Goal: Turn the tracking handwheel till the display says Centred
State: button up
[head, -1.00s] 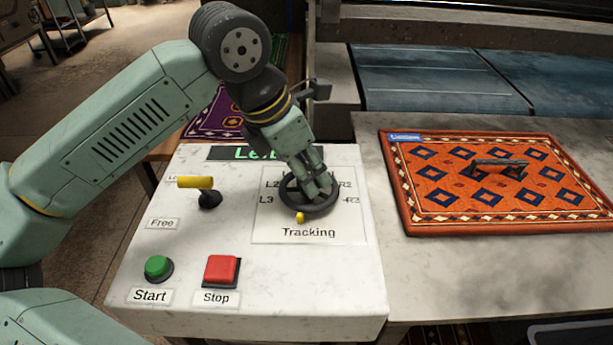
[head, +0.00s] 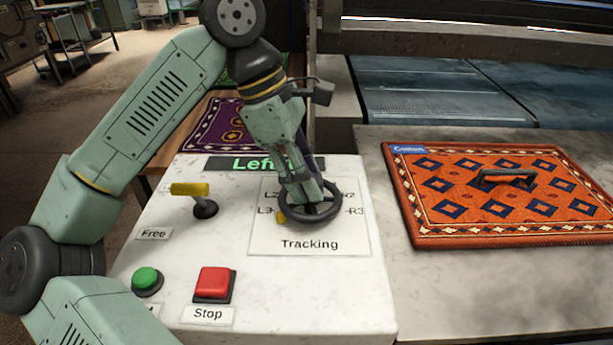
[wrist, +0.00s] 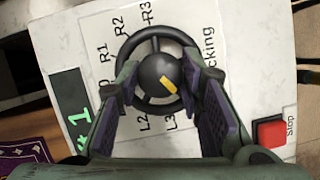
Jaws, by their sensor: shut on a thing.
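The tracking handwheel (head: 335,208) is a dark ring on the white console, with a dark round hub (wrist: 155,70) and a yellow mark (wrist: 169,87) in the wrist view. In the head view, a yellow piece (head: 281,215) shows at the wheel's left side, near the L3 label. My gripper (head: 312,203) reaches down into the wheel and is shut on it; its fingers stand on both sides of the hub. The green-lettered display (head: 250,163) reads "Left", with its end behind my arm. In the wrist view, the display (wrist: 72,108) shows a 1, partly covered.
A yellow-handled lever (head: 190,189) stands left of the wheel, above the Free label. A green Start button (head: 147,278) and a red Stop button (head: 214,282) sit at the front. An orange patterned rug (head: 505,193) with a dark handle lies on the right table.

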dwell(0.4)
jog(key=o, duration=1.2)
jog(key=shift+c, duration=0.2)
jog(key=v, duration=1.2)
